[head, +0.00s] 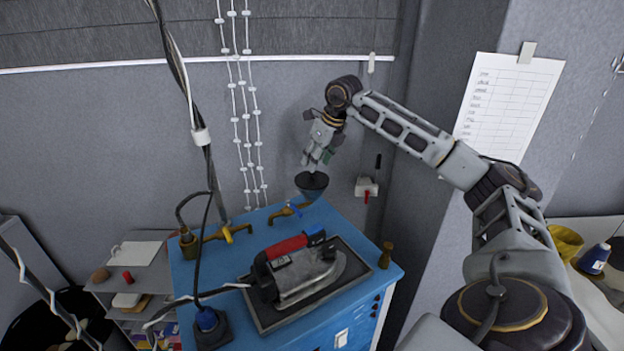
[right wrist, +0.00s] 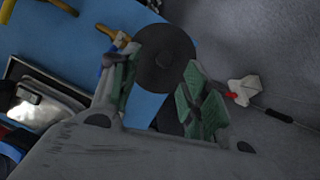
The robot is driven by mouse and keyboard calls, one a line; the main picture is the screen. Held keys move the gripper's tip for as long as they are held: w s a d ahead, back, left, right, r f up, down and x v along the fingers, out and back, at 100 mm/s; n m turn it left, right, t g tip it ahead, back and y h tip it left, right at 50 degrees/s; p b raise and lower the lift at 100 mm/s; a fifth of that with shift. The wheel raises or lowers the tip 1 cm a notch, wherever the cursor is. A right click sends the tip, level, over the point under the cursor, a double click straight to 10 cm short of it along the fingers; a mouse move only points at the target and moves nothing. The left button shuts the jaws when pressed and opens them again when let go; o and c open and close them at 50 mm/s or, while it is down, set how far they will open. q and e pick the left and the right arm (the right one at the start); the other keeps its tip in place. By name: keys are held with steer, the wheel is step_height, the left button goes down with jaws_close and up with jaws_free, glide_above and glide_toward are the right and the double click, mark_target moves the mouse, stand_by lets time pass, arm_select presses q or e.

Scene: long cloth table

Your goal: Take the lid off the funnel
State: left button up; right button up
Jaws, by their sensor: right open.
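The dark round lid (head: 312,180) sits on top of the funnel (head: 311,194), a bluish cone at the back edge of the blue cabinet top. In the right wrist view the lid (right wrist: 165,50) shows as a dark disc with a small knob in its middle, and it hides most of the funnel. My right gripper (head: 319,158) points down just above the lid. Its green-padded fingers are open, with the lid beyond their tips in the wrist view. I cannot tell whether they touch it. My left gripper is not in view.
A red-handled iron (head: 300,270) rests on a dark tray (head: 362,267) on the blue cabinet (head: 225,275). Brass taps (head: 228,233) stand along the back left. A small brass piece (head: 386,254) stands at right. Cables hang at left; the wall is close behind.

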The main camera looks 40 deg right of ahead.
mark_target(312, 176)
steer(key=shift+w+d+p+x, duration=0.15)
steer(key=shift+p+x, duration=0.3)
steer(key=shift+x, duration=0.65)
steer(key=shift+w+d+p+x, duration=0.15)
steer(key=shift+p+x, duration=0.25)
steer(key=shift+x, duration=0.7)
steer(key=shift+f, duration=0.3)
steer(key=c, duration=1)
